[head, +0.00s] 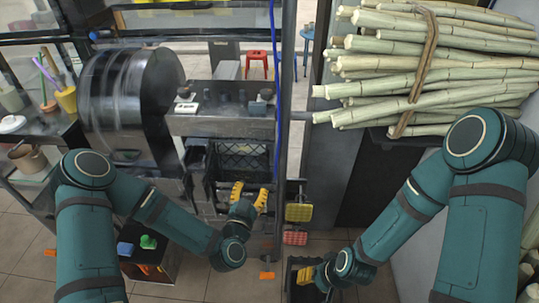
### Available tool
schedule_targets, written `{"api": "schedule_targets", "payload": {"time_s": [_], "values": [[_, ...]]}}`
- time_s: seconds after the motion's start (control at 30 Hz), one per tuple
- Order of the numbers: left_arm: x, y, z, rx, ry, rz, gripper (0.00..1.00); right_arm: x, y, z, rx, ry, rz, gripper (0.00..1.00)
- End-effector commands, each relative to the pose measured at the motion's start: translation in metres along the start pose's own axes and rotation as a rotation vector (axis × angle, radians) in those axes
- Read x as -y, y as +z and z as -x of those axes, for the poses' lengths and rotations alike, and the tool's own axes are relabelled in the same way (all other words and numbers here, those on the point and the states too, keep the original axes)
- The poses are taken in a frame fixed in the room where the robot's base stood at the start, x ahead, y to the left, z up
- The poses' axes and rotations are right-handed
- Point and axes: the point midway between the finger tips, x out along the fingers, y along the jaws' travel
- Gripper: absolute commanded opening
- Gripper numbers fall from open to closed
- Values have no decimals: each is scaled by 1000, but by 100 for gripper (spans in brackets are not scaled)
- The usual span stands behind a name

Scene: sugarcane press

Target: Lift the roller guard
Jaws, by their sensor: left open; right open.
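The press (222,123) stands in the middle of the head view, a grey metal body with a large dark shiny drum (130,88) on its left. I cannot tell for sure which part is the roller guard. My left gripper (250,194) is open, its yellow fingers apart in front of the press's lower part, below the black crate (243,160). Nothing shows between its fingers. My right gripper (306,275) is open and low at the bottom centre, over a dark bin (296,290), away from the press. Its fingertips are partly hidden.
A bundle of sugarcane (450,65) lies strapped at the upper right. A yellow sponge (299,212) and a red one (295,238) are right of my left gripper. Shelves with a yellow cup (67,99) and a brown pot (27,158) stand left. A frame post rises right of the press.

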Motion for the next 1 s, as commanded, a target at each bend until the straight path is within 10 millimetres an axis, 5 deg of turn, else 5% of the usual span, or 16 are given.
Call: {"api": "schedule_targets", "payload": {"time_s": [0.7, 1.0], "values": [[-1, 2, -118, 2, 1, 3, 42, -6, -2, -15, -8, 0, 1, 47], [-1, 1, -135, 3, 2, 1, 42, -6, -2, -17, -9, 0, 1, 47]]}}
